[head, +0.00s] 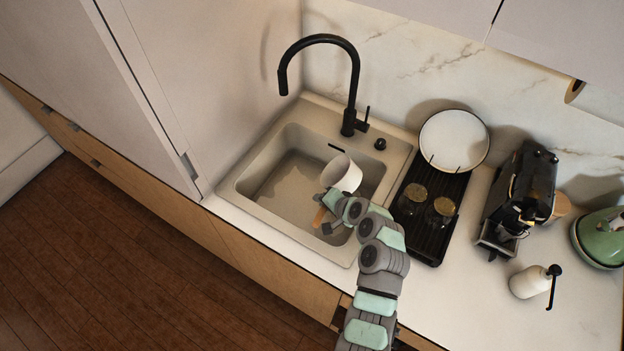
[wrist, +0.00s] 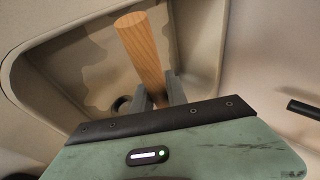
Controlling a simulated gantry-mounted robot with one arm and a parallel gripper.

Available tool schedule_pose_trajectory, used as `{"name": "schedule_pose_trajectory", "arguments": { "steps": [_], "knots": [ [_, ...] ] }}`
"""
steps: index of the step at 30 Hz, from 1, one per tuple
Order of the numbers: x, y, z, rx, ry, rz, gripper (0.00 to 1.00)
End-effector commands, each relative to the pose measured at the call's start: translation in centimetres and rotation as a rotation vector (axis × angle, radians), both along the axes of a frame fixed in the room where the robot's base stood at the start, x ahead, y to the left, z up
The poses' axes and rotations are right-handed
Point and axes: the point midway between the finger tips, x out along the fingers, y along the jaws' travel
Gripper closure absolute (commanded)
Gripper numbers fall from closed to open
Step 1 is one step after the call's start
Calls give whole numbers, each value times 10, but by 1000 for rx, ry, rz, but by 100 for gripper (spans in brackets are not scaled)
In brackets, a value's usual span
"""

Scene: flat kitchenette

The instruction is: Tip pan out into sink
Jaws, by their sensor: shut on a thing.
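The pan has a small white body (head: 342,173) and a light wooden handle (head: 320,214). In the head view it hangs tilted over the right part of the sink (head: 234,190). My gripper (head: 329,224) is over the sink's front right area, shut on the wooden handle. In the wrist view the handle (wrist: 143,48) stands out between the two grey fingers of my gripper (wrist: 160,94). The pan's body is not visible there, and its inside is hard to make out. A darker, wet-looking patch (head: 290,178) lies on the sink floor.
A black faucet (head: 352,85) arches over the back of the sink. Right of it are a black drying rack (head: 433,243) with glasses and a white plate (head: 454,140), then a coffee machine (head: 522,190), a soap bottle (head: 528,283) and a green kettle (head: 603,237).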

Motion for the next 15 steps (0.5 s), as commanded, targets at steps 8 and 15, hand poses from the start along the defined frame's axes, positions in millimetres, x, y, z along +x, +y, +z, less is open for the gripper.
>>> {"name": "schedule_pose_trajectory", "arguments": {
  "steps": [8, 15],
  "knots": [
    [-1, -11, -11, 155, -42, -7, 100],
    [-6, -26, -18, 285, -70, -6, 100]
  ]
}}
